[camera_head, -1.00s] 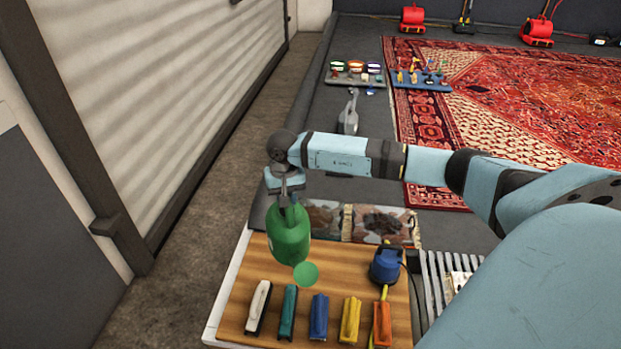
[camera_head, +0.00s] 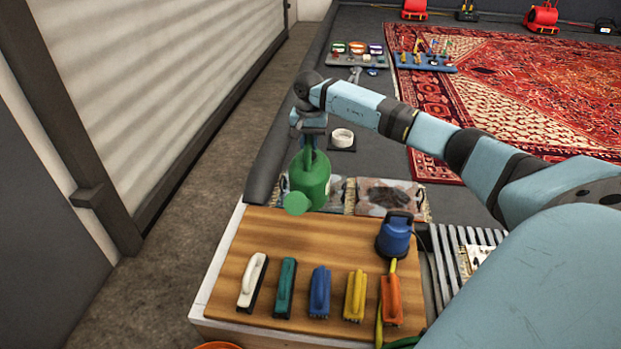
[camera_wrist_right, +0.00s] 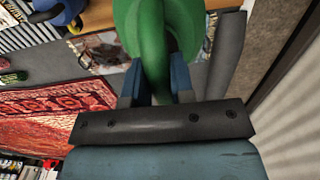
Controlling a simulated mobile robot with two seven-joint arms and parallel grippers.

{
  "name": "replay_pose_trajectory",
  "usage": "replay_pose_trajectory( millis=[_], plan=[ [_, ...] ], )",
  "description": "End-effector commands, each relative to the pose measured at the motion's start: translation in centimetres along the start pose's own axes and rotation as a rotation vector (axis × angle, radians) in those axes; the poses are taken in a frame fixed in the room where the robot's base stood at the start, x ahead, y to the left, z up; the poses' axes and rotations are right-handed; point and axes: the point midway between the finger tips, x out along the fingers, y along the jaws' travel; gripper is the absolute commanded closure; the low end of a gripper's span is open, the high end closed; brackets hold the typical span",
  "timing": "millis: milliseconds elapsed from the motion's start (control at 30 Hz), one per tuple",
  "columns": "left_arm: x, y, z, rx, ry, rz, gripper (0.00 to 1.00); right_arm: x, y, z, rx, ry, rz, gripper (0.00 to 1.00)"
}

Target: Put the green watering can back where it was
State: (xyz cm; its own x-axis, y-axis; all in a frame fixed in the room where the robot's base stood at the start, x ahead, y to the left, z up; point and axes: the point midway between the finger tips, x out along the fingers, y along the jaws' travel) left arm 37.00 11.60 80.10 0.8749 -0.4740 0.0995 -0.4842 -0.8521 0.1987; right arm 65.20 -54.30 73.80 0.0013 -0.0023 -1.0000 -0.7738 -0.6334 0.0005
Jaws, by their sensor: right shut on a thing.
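The green watering can (camera_head: 311,180) hangs from my right gripper (camera_head: 312,140) in the head view, its round rose (camera_head: 296,203) toward the lower left. The can appears in front of the far edge of the wooden board and the small rug pieces; its exact height is hard to tell. In the right wrist view, the fingers of my right gripper (camera_wrist_right: 157,88) are shut on the can's green handle (camera_wrist_right: 152,55). My left gripper is not in view.
A wooden board (camera_head: 255,222) holds several coloured brushes and a blue device (camera_head: 396,236). A white round item (camera_head: 343,138) sits on a dark pad beyond the gripper. Small rug pieces (camera_head: 390,196) lie behind the board. A large red rug (camera_head: 500,100) covers the right.

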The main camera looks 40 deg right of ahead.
Motion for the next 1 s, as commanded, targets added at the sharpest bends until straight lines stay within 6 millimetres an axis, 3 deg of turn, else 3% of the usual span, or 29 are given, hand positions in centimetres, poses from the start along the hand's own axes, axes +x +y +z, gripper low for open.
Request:
replay_pose_trajectory(
  millis=[233,700,1000],
  plan=[
    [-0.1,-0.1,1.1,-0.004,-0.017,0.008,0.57,2.4,0.2,-0.4,0.013,0.000,-0.002,1.00],
    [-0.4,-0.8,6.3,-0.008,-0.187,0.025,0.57,13.1,0.1,-0.3,0.013,-0.002,-0.002,1.00],
    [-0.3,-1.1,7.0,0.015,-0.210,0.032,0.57,15.8,0.2,-0.4,0.013,0.002,-0.003,1.00]
  ],
)
